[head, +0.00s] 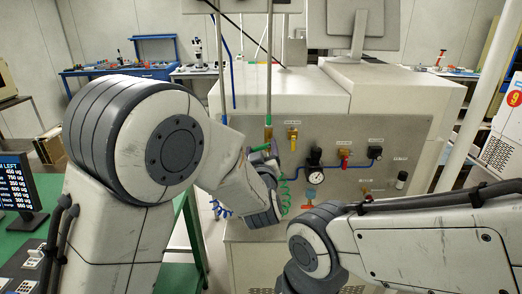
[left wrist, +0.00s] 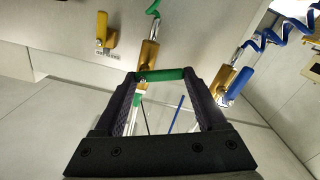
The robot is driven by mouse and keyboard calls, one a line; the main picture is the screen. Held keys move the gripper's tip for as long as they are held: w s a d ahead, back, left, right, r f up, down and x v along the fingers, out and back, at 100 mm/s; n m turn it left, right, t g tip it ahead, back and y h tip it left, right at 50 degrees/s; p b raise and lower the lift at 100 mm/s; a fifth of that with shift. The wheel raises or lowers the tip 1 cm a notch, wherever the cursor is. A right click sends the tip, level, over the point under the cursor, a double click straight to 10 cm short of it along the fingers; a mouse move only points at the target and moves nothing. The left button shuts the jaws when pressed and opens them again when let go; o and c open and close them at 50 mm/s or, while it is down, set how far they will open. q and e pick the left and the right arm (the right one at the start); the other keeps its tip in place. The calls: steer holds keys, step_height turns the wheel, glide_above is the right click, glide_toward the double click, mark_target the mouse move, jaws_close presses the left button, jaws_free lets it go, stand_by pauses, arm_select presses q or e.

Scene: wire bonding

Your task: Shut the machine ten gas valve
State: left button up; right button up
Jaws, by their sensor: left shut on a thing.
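A green-handled valve (left wrist: 160,75) with a brass body (left wrist: 148,52) is in the left wrist view; its green lever lies crosswise to the body, between my fingertips. My left gripper (left wrist: 160,82) is shut on this lever, one finger at each end. In the head view the green handle (head: 260,148) shows beside the machine's front panel, partly hidden by my left gripper (head: 263,156). A green coiled hose (head: 285,190) hangs just right of it. I cannot read the valve labels. My right arm crosses the lower right, but its gripper is not in view.
A blue-handled valve (left wrist: 238,84) with a blue coil is close to my right-hand finger in the left wrist view. A monitor (head: 22,186) stands at left.

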arm_select(q)
steer(key=shift+r+m+p, duration=0.2)
steer(key=shift+m, duration=0.9)
steer(key=shift+r+m+p, duration=0.15)
steer(key=shift+m, duration=0.95)
steer(key=o, duration=1.3)
steer(key=shift+s, duration=0.1)
steer(key=s+b, duration=0.2)
steer(key=s, duration=0.8)
steer(key=shift+s+b, duration=0.2)
steer(key=shift+b, duration=0.1)
